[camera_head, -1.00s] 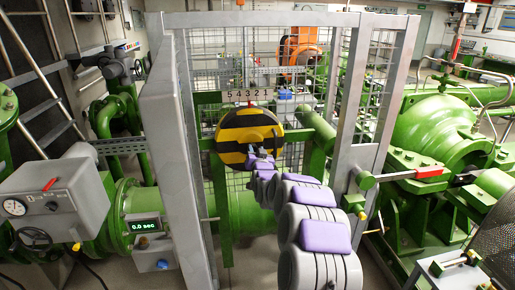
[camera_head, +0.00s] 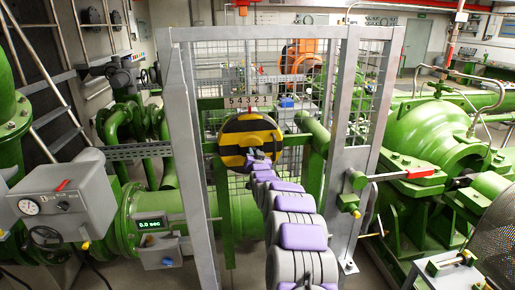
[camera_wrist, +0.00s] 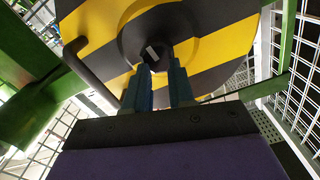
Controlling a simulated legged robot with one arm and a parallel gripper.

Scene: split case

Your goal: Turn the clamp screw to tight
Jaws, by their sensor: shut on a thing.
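A round drum (camera_head: 250,136) with yellow and black stripes sits inside the wire-mesh guard frame in the head view. It fills the top of the wrist view (camera_wrist: 205,30). At its centre is a dark round hub with a small pale mark, seemingly the clamp screw (camera_wrist: 152,50). My gripper (camera_wrist: 158,66) is at this hub, its two blue fingers either side of its lower part, shut on it. In the head view my gripper (camera_head: 257,158) meets the drum's lower front, and my arm hides the screw there.
A grey guard frame (camera_head: 196,165) with mesh surrounds the drum. A number strip (camera_head: 250,101) stands above it. A dark bar (camera_wrist: 88,72) slants left of the hub. A green pump (camera_head: 430,145) stands right, a grey gauge box (camera_head: 75,205) left.

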